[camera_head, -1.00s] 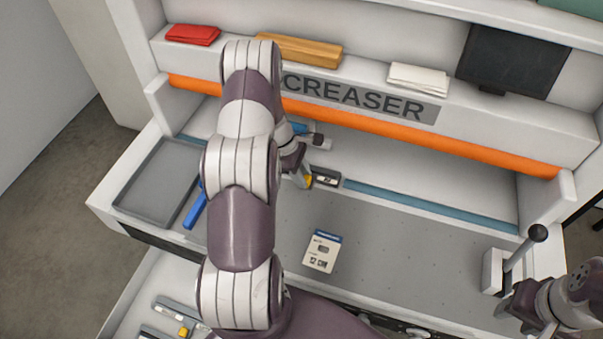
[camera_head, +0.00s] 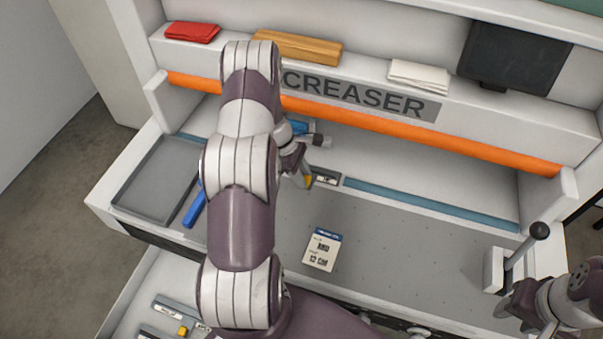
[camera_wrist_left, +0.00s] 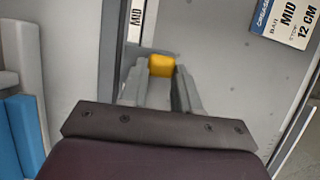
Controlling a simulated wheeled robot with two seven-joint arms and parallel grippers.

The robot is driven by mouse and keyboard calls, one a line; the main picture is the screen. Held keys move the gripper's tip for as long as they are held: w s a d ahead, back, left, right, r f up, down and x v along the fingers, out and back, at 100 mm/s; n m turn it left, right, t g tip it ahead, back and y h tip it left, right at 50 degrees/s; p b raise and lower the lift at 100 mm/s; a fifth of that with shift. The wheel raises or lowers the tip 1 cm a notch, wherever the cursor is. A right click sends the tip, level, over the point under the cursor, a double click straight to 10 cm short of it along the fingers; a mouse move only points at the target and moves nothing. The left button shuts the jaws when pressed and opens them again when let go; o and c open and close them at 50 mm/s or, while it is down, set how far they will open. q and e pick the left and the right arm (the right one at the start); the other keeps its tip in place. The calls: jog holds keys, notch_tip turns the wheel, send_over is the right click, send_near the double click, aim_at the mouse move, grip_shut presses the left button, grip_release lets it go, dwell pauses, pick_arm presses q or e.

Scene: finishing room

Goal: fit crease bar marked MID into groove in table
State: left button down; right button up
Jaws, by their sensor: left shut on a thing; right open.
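The crease bar marked MID (camera_head: 326,178) shows in the head view as a short labelled end beside my left gripper. Its MID label (camera_wrist_left: 137,18) and yellow tab (camera_wrist_left: 161,65) show in the left wrist view. My left gripper (camera_head: 307,180) is shut on that tab; its fingers (camera_wrist_left: 161,78) flank it. A blue strip along the back of the table, apparently the groove (camera_head: 430,205), runs right from the bar's labelled end. My arm hides much of the bar, and I cannot tell whether it is seated. My right gripper (camera_head: 508,303) is open at the lower right.
A card (camera_head: 322,250) reading MID and 12 CM lies on the grey table (camera_head: 400,265). A lever (camera_head: 523,247) stands at the right. A grey tray (camera_head: 155,180) and blue tool (camera_head: 194,208) are left. The orange bar (camera_head: 420,138) spans above the table's back.

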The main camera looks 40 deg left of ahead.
pick_arm(q)
jog(key=c, duration=0.7)
grip_release()
jog(key=shift+c, duration=0.2)
jog(key=shift+a+r, duration=0.2)
jog(key=shift+r, duration=0.15)
jog(key=b+v, duration=0.2)
jog(key=v, duration=1)
jog(key=shift+b, duration=0.35)
jog(key=shift+s, duration=0.1)
